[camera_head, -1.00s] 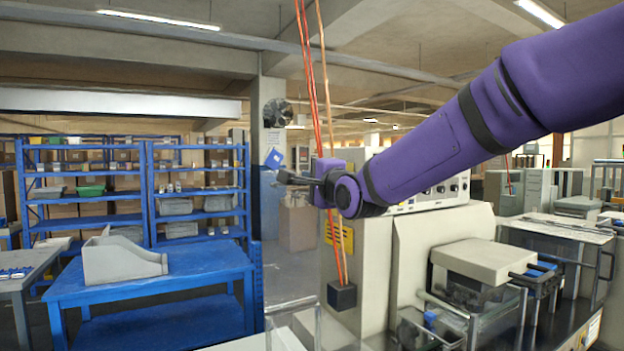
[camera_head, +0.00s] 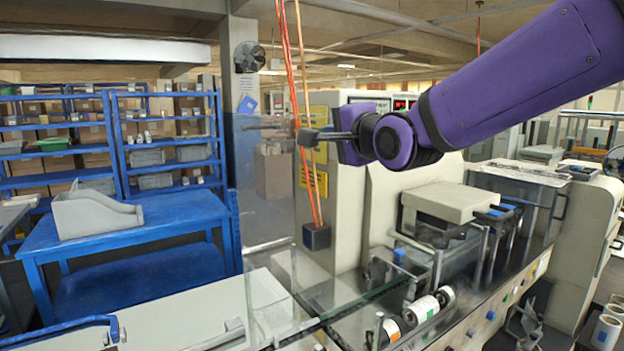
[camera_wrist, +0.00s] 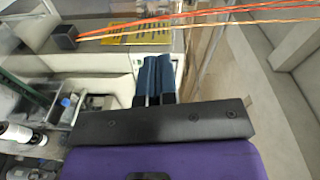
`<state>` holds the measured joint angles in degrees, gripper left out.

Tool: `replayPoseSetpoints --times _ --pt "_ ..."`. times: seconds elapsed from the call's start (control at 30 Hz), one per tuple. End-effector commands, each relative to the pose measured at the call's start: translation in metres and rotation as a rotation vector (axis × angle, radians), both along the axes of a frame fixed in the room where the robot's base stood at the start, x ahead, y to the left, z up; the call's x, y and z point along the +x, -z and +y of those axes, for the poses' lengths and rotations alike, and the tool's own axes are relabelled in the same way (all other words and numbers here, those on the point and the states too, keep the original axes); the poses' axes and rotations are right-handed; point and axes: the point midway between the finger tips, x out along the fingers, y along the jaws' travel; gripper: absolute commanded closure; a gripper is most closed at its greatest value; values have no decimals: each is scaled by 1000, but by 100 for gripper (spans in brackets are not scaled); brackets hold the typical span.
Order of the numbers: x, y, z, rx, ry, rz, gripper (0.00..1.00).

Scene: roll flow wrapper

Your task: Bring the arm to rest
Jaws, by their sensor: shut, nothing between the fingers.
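My purple arm reaches in from the upper right in the head view. My gripper (camera_head: 308,137) is at its left end, raised in front of the pale machine cabinet and pointing left. In the wrist view my gripper (camera_wrist: 157,78) shows two dark blue fingers side by side, shut with nothing between them. Orange cables (camera_head: 303,120) hang down to a black box (camera_head: 316,236) close to the gripper in the head view. I cannot tell whether the gripper touches the cables.
The flow wrapper (camera_head: 480,275) with rolls (camera_head: 422,309) stands below and to the right of the arm. A blue table (camera_head: 150,222) with a grey bin (camera_head: 92,212) stands at left, before blue shelves (camera_head: 168,140). Open floor lies between the table and the machine.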

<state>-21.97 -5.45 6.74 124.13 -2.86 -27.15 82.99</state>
Motion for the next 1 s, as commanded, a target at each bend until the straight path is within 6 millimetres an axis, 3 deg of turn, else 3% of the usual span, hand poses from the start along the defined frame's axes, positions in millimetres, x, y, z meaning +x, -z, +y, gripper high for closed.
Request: replayPoseSetpoints --times 0.1,0.27,0.5,0.63,0.8,1.0 --pt "-20 9 -56 -243 71 34 100" --pt "-62 33 -126 -586 104 128 100" --pt "-153 77 -214 -1026 5 318 100" --pt "-208 102 -246 -1202 -118 419 100" --pt "-263 125 -267 -1329 -278 503 100" --pt "-286 135 -273 -1373 -360 533 100"
